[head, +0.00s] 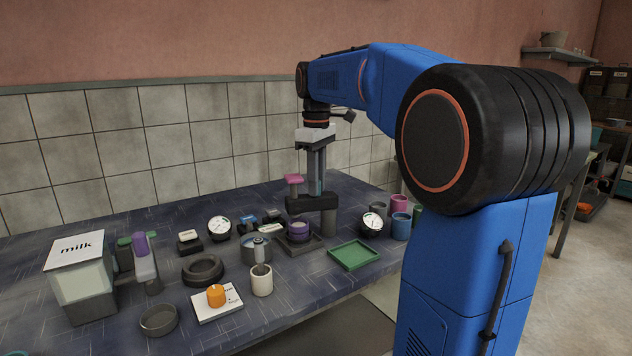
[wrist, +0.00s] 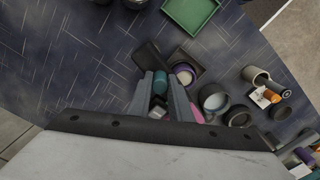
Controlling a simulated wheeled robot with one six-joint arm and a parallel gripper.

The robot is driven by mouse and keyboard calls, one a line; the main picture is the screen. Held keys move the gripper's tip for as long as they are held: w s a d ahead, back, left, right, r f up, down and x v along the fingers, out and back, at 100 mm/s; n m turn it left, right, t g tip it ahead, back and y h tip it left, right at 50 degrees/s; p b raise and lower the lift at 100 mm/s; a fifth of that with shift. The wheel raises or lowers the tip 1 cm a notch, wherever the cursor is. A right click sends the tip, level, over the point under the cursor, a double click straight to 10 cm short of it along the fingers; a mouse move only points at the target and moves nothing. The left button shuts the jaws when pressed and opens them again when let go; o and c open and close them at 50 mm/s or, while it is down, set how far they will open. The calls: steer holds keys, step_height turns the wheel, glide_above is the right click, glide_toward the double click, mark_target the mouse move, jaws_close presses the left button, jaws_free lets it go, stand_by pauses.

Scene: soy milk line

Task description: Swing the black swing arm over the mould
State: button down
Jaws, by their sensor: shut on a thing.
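The black swing arm (head: 312,203) is a dark bar on a grey post (head: 329,223); in the wrist view its dark end (wrist: 147,56) shows beyond my fingers. A pink knob (head: 293,179) stands above its left end. My gripper (head: 317,187) points down at the arm, shut on a teal grip (wrist: 160,82) that shows between the fingers. The mould (head: 299,227), a purple-rimmed round piece, stands in a dark square tray (head: 301,246), lower than the arm. In the wrist view the mould (wrist: 184,73) is to the right of the arm's dark end, largely uncovered.
A green tray (head: 354,255) lies right of the mould. A steel pot (head: 257,248) and cream cup (head: 261,280) stand left and in front. A gauge (head: 371,224) and several coloured cups (head: 401,225) are to the right. The milk machine (head: 80,280) is at far left.

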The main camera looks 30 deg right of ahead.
steer(key=shift+s+n, duration=0.25)
steer(key=shift+n, duration=0.5)
steer(key=shift+s+n, duration=0.25)
steer(key=shift+n, duration=0.5)
steer(key=c, duration=1.9)
jaws_free()
step_height(320, 180, up, 18)
steer(key=shift+f, duration=0.25)
steer(key=shift+s, duration=0.1)
